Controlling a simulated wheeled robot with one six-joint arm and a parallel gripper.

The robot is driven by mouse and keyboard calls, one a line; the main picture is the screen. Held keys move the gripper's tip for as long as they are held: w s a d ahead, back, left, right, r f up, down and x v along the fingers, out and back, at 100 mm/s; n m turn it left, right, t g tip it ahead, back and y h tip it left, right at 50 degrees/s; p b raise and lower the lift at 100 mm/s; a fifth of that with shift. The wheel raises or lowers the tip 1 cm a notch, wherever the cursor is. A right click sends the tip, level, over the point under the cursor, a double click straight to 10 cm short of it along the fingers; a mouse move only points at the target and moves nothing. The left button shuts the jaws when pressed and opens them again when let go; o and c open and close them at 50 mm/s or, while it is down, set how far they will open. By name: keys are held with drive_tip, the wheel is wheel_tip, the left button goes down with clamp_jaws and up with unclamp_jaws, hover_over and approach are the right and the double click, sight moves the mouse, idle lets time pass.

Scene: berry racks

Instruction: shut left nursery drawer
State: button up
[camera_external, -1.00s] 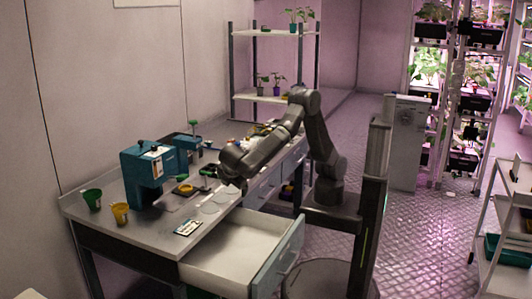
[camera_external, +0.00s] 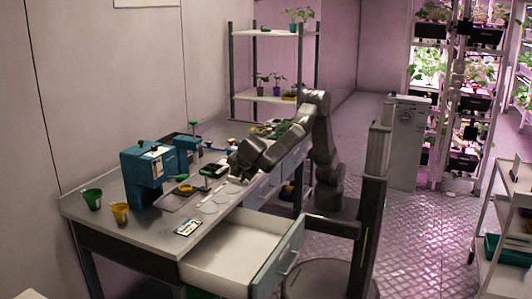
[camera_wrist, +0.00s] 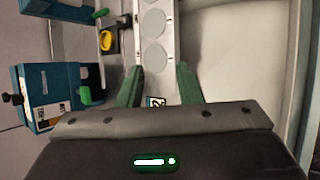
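The left nursery drawer (camera_external: 232,246) is pulled out of the bench's near end. Its inside looks empty, and its grey front (camera_external: 280,262) with a handle faces the aisle. In the wrist view the drawer's pale inside (camera_wrist: 236,62) fills the right side. My gripper (camera_wrist: 159,82) is open, with its two green fingers apart and nothing between them. In the external view my gripper (camera_external: 240,168) hangs over the bench top, behind the open drawer and apart from its front. Its fingertips are hard to make out there.
The bench top (camera_external: 150,222) holds a teal machine (camera_external: 143,170), a green cup (camera_external: 92,198), a yellow cup (camera_external: 120,213), pale discs (camera_external: 209,208) and a small card (camera_external: 188,227). Another drawer front (camera_external: 262,190) along the bench looks shut. Floor is clear right of my base.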

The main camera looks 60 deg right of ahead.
drive_tip(key=s+d+n+t+y+b, duration=0.2)
drive_tip(key=s+n+t+y+b, duration=0.15)
drive_tip(key=s+y+b, duration=0.55)
drive_tip(key=s+d+f+n+t+y+b, duration=0.1)
drive_tip(key=s+d+n+t+y+b, duration=0.2)
drive_tip(key=s+b, duration=0.75)
drive_tip(key=s+d+n+t+y+b, duration=0.15)
drive_tip(key=s+n+y+b, duration=0.45)
drive_tip(key=s, duration=0.7)
drive_tip(key=y, duration=0.1)
approach(293, 263)
drive_tip(key=shift+m+g+y, duration=0.3)
drive_tip(key=shift+m, duration=0.15)
drive_tip(key=x, duration=1)
drive_tip(key=shift+w+d+f, duration=0.25)
drive_tip(key=shift+f, duration=0.05)
clamp_jaws()
